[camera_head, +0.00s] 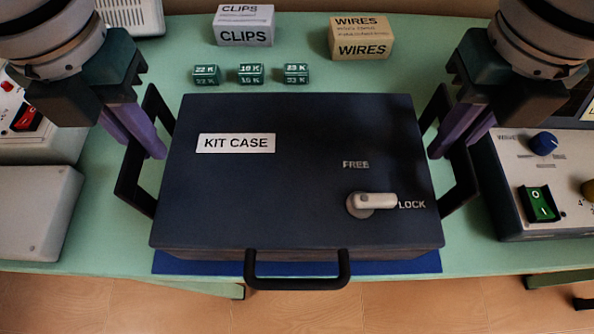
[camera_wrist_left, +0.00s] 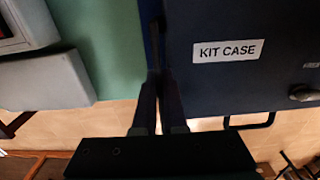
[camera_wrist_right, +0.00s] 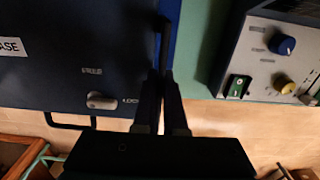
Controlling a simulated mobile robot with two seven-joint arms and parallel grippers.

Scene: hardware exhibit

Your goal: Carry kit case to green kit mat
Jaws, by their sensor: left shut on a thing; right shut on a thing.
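The dark blue kit case (camera_head: 290,200) lies flat with its lid shut over the green table, and its latch (camera_head: 372,203) points toward LOCK. Black handles stand at its left and right sides, and another sticks out at the front. My left gripper (camera_head: 152,150) is shut on the left side handle (camera_head: 132,182); it also shows in the left wrist view (camera_wrist_left: 156,85). My right gripper (camera_head: 440,148) is shut on the right side handle (camera_head: 462,185), also seen in the right wrist view (camera_wrist_right: 162,82). A blue mat (camera_head: 300,267) shows under the case's front edge. No green kit mat can be made out.
A CLIPS box (camera_head: 244,28), a WIRES box (camera_head: 361,38) and several small green blocks (camera_head: 250,74) stand behind the case. A control box (camera_head: 545,190) is close on the right. Grey equipment (camera_head: 38,212) stands on the left.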

